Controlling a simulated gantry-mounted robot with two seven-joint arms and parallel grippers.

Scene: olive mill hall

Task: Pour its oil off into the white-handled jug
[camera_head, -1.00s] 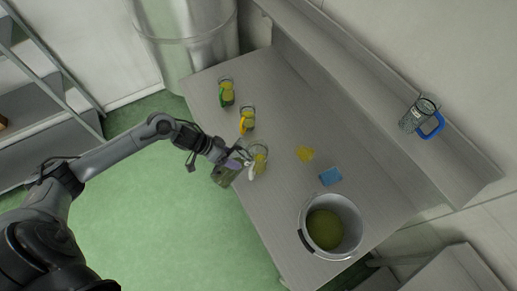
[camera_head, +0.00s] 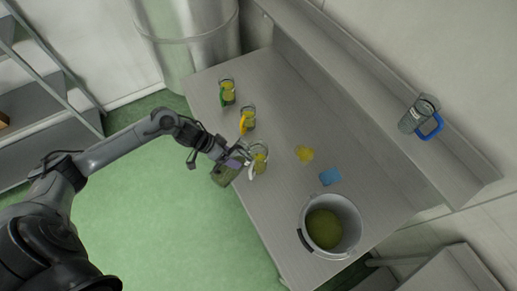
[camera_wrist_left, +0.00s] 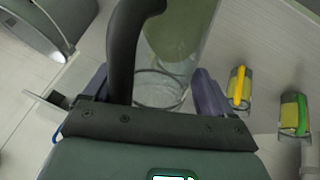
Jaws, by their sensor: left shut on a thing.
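My left gripper (camera_head: 236,160) is shut on a clear vessel with a dark handle (camera_wrist_left: 126,45). The vessel (camera_head: 224,175) looks olive-green in the head view and hangs by the table's near-left edge. In the left wrist view its olive contents (camera_wrist_left: 178,32) show behind the handle. The white-handled jug (camera_head: 260,154) stands on the table just right of the gripper, with yellow oil visible in it. The held vessel is close beside it. I cannot tell whether they touch or whether liquid is flowing. My right gripper is not in view.
A yellow-handled jug (camera_head: 248,118) and a green-handled jug (camera_head: 228,92) stand farther up the table. A yellow puddle (camera_head: 304,153), a blue sponge (camera_head: 330,177) and a large pot (camera_head: 351,240) lie to the right. A blue-handled jug (camera_head: 416,116) is on the ledge.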

